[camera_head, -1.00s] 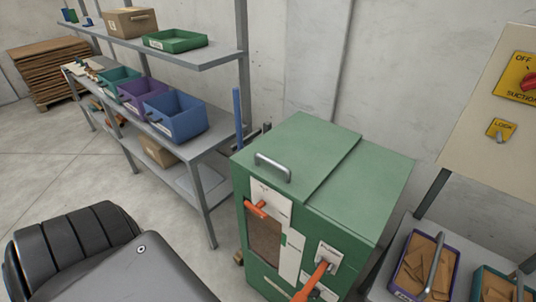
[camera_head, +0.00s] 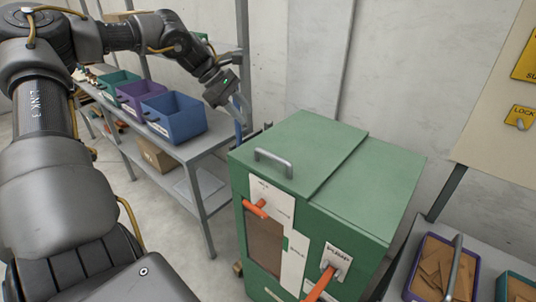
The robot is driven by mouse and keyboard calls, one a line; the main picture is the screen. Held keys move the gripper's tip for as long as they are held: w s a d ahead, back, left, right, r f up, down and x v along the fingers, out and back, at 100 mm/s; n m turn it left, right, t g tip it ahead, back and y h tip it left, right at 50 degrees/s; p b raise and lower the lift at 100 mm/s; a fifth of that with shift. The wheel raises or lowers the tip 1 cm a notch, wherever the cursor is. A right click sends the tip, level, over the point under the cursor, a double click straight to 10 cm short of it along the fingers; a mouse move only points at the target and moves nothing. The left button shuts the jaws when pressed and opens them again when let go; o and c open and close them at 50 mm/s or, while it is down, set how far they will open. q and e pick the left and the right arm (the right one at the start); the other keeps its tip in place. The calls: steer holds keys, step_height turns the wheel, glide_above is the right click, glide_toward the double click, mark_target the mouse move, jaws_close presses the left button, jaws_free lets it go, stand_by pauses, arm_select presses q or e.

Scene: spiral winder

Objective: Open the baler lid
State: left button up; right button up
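The green baler (camera_head: 330,245) stands at the centre right. Its lid (camera_head: 297,145) lies flat and closed on the top, with a grey bar handle (camera_head: 273,161) near the front edge. An orange lever (camera_head: 256,208) sits on the front label plate, and another orange lever (camera_head: 320,283) sits below the PUMP label. My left gripper (camera_head: 240,112) is in the air above and left of the lid, apart from the handle. It is small and seen at an angle, so its finger opening is unclear. My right gripper is not in view.
A shelf rack at the left holds blue (camera_head: 173,117), purple (camera_head: 140,97) and teal (camera_head: 117,84) bins. A purple bin of brown pieces (camera_head: 442,268) stands at the lower right. A panel with a LOCK switch (camera_head: 521,118) is at the right. Air above the lid is clear.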

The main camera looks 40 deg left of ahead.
mark_target(268, 153)
arm_select(q)
steer(key=s+d+r+m+g+y, duration=0.1)
steer(key=s+d+r+m+g, duration=0.15)
steer(key=d+m, duration=0.3)
steer(key=shift+n, duration=0.45)
steer(key=p+x, duration=0.1)
steer(key=x, duration=1)
steer(key=shift+d+f, duration=0.15)
steer(key=shift+d, duration=0.05)
steer(key=shift+c, duration=0.5)
jaws_close()
